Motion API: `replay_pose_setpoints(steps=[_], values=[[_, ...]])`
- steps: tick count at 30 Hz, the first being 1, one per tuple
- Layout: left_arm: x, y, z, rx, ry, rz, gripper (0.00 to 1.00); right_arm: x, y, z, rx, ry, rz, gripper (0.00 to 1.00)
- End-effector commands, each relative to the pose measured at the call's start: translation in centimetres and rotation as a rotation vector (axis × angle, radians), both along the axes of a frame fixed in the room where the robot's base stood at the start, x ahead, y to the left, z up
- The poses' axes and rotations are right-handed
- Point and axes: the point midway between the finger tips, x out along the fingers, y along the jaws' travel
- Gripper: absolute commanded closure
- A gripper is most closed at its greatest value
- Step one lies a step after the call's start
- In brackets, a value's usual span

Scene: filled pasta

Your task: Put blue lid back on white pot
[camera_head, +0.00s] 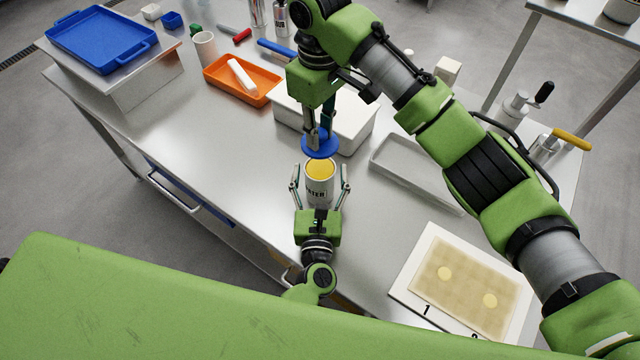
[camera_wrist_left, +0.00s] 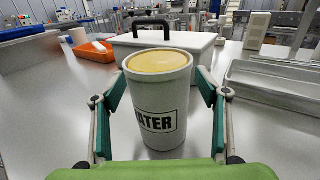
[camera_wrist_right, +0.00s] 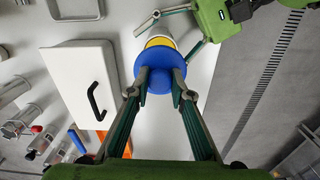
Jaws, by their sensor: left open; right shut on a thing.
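The white pot (camera_head: 319,190), labelled "WATER", stands upright on the steel table with a yellow filling at its open top. It also shows in the left wrist view (camera_wrist_left: 160,100). My left gripper (camera_head: 320,187) is open, with one finger on each side of the pot. The blue lid (camera_head: 320,146) is held by my right gripper (camera_head: 320,132) above and just behind the pot. In the right wrist view the lid (camera_wrist_right: 160,68) is round, pinched at its middle, and covers part of the pot (camera_wrist_right: 162,42).
A white box (camera_head: 350,128) with a black handle stands behind the pot. A grey tray (camera_head: 410,170) lies to its right, and an orange tray (camera_head: 262,90) behind left. A white board (camera_head: 420,262) with a dough sheet lies front right. The table left of the pot is clear.

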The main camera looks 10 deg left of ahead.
Motion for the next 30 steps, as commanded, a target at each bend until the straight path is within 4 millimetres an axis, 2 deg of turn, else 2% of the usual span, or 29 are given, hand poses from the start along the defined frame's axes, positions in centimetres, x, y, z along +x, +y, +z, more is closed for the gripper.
replay_pose_setpoints(steps=[4, 9, 11, 16, 24, 30], values=[[0.0, 0.0, 0.0, 0.000, 0.000, 0.000, 0.35, 0.0, 0.0, 0.0, 0.000, 0.000, 0.000, 0.94], [0.0, 0.0, 0.0, 0.000, 0.000, 0.000, 0.79, 0.0, 0.0, 0.0, 0.000, 0.000, 0.000, 0.94], [0.0, 0.0, 0.0, 0.000, 0.000, 0.000, 0.92, 0.0, 0.0, 0.0, 0.000, 0.000, 0.000, 0.94], [0.0, 0.0, 0.0, 0.001, 0.000, 0.000, 0.92, -0.1, 0.0, -0.8, -0.001, 0.003, 0.000, 0.94], [0.0, 0.0, 0.0, 0.001, 0.000, 0.000, 0.92, -0.1, -0.1, -4.6, -0.001, 0.004, -0.002, 0.94], [0.0, 0.0, 0.0, 0.001, 0.000, 0.000, 0.92, 0.0, -0.1, -5.0, 0.000, 0.001, 0.000, 0.94]])
